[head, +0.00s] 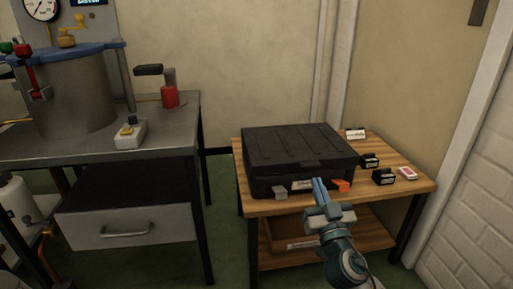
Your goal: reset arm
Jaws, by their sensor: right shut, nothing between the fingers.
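My right gripper (320,190) reaches up from the lower right with its two blue fingers close together and nothing between them. It shows in front of the black case (298,148), near the case's front edge. I cannot tell whether it touches the case. The case is closed and lies on a wooden table (413,186), with a grey latch (280,193) and an orange latch (341,186) at its front. My left gripper is not in view.
Small boxes stand right of the case, among them a black one (383,176) and a red-and-white one (407,173). A metal bench (165,134) at left bears a large grey cylinder vessel (75,95), a red-based handle (169,95) and a switch box (130,133). Green floor lies between.

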